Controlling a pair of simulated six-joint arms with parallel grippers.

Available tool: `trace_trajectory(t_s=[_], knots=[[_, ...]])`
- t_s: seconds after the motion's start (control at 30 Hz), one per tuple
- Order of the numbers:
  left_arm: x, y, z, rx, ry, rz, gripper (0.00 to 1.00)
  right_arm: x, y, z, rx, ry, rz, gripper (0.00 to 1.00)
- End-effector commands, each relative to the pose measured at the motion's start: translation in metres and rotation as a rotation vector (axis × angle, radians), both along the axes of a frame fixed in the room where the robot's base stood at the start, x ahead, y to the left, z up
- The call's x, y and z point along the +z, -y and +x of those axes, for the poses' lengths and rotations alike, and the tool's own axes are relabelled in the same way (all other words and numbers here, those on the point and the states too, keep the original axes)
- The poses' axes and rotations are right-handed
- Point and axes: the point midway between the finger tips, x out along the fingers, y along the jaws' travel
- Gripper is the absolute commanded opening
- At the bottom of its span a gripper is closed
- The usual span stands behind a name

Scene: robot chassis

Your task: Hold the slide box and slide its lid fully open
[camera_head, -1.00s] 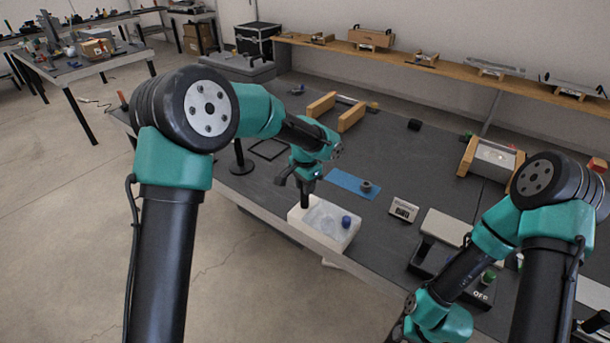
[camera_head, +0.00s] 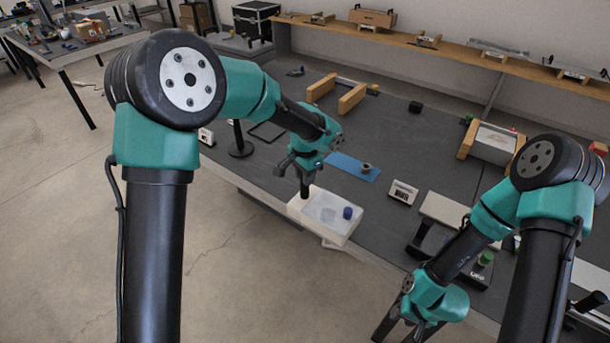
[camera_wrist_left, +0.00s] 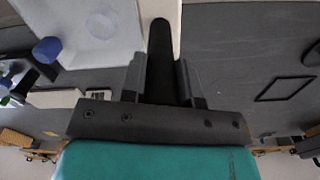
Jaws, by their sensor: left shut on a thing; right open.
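The slide box (camera_head: 313,229) is white, with a pale translucent lid (camera_head: 326,207) and a blue knob (camera_head: 347,213) near the lid's right end. It is at the table's front edge, partly past it; I cannot tell if it touches the table. My left gripper (camera_head: 305,192) is shut on the box's left end wall. In the left wrist view, the finger (camera_wrist_left: 160,50) lies against the box's white wall (camera_wrist_left: 167,8), with the lid (camera_wrist_left: 95,25) and knob (camera_wrist_left: 47,49) at left. My right gripper (camera_head: 402,330) is open and empty, low in front of the table, fingers pointing down.
Beyond the box lie a blue mat (camera_head: 342,163) with a small round part, a small sign block (camera_head: 403,191) and a device with a green button (camera_head: 486,258). A black frame (camera_head: 266,132) lies at left. Floor is open in front.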

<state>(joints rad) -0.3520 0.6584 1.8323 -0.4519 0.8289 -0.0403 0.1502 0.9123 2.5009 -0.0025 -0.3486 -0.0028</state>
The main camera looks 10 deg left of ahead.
Motion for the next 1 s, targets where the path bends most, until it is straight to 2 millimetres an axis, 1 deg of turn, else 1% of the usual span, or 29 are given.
trace_trajectory(t_s=[1.0], knots=[[0.0,-0.01,0.059,0.001,0.001,-0.001,0.0,0.0,0.0,0.0,0.0,0.0,0.0,0.43]])
